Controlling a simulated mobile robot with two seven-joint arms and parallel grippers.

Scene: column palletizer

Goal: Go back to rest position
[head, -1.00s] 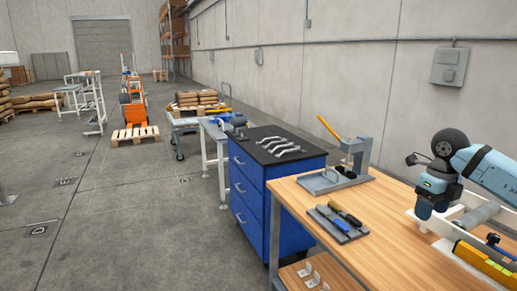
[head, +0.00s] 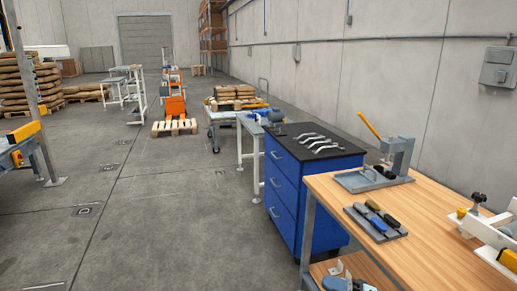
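Neither of my grippers shows clearly in the head view. The wooden workbench (head: 440,213) stands at the right. On it lies a grey tray with screwdriver-like hand tools (head: 376,221). Behind that stands a grey press (head: 398,157) with an orange lever, on its own base plate. A white holder (head: 500,232) with a black knob is cut off by the right edge. A small blue and dark shape (head: 342,285) shows at the bottom edge near the bench's lower shelf; I cannot tell what it is.
A blue drawer cabinet (head: 300,196) with several metal handles on its black top stands left of the bench. A grey-white table (head: 252,127) stands beyond it. An orange pallet truck (head: 174,108) is farther back. Open floor (head: 150,215) lies at the left.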

